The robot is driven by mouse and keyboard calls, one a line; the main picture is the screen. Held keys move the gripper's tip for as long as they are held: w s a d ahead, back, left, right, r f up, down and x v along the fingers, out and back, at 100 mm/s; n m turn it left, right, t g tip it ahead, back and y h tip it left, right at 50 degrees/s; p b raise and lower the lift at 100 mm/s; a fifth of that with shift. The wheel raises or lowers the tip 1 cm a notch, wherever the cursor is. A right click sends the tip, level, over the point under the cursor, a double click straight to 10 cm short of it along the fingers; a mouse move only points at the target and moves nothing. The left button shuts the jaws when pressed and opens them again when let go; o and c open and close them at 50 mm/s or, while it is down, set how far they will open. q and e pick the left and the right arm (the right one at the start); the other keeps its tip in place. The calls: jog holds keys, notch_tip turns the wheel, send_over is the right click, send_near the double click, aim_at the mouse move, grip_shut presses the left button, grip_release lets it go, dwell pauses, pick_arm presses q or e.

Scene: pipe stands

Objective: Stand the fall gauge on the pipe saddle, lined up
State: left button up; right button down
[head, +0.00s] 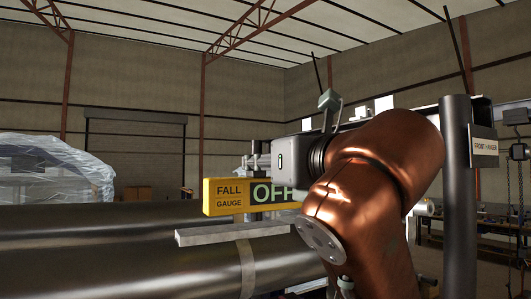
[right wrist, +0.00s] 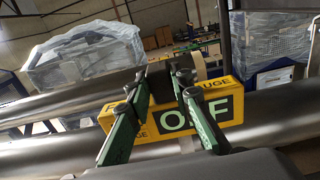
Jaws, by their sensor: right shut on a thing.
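The fall gauge (head: 226,196) is a long yellow bar with a dark display reading OFF in green; its right end is hidden behind my right arm in the head view. The pipe saddle (head: 225,235), a flat grey plate, sits on the large pipe below the gauge. The gauge appears a little above the plate, but contact farther back is hidden. My left gripper is not in view.
The large dark pipe (head: 100,245) fills the lower left, with a pale band (head: 246,265) below the saddle. A steel post and a sign reading FRONT HANGER (head: 485,147) stand at the right. A plastic-wrapped load (head: 50,170) is at the far left.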

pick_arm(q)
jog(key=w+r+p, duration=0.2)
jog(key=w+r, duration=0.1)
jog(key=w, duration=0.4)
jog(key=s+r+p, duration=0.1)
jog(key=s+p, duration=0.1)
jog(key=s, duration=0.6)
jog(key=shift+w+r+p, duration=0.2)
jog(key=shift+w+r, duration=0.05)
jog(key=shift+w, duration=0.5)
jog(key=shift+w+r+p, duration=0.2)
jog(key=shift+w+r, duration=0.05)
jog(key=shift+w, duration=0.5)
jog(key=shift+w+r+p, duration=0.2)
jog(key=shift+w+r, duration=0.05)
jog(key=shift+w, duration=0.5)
pick_arm(e)
jog(key=f+x, duration=0.2)
jog(key=x, duration=1)
jog(key=shift+w+d+f, duration=0.25)
jog(key=shift+w+f, duration=0.05)
jog(key=shift+w, duration=0.25)
